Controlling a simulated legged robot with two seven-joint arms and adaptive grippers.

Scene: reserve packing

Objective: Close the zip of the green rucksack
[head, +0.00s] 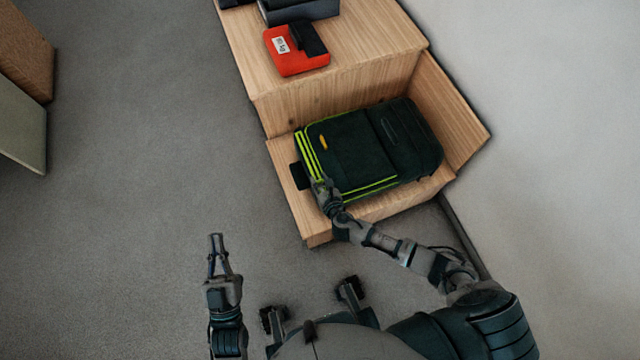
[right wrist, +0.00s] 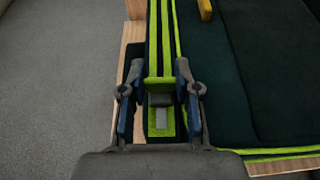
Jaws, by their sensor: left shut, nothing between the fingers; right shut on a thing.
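The dark green rucksack (head: 360,148) lies on the lower wooden step, with bright yellow-green zip bands along its left edge and front side. My right gripper (head: 321,186) is at its near left corner. In the right wrist view the fingers of my right gripper (right wrist: 160,108) are on either side of a small grey zip pull (right wrist: 161,101) on a yellow-green band, and are shut on it. The rucksack (right wrist: 265,75) fills the right of that view. My left gripper (head: 216,245) is shut and empty, over the floor left of the rucksack.
A red case (head: 290,62) with a white label and a black item on it sits on the upper wooden step (head: 365,45). Dark boxes (head: 300,10) stand behind it. A wall is at the right.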

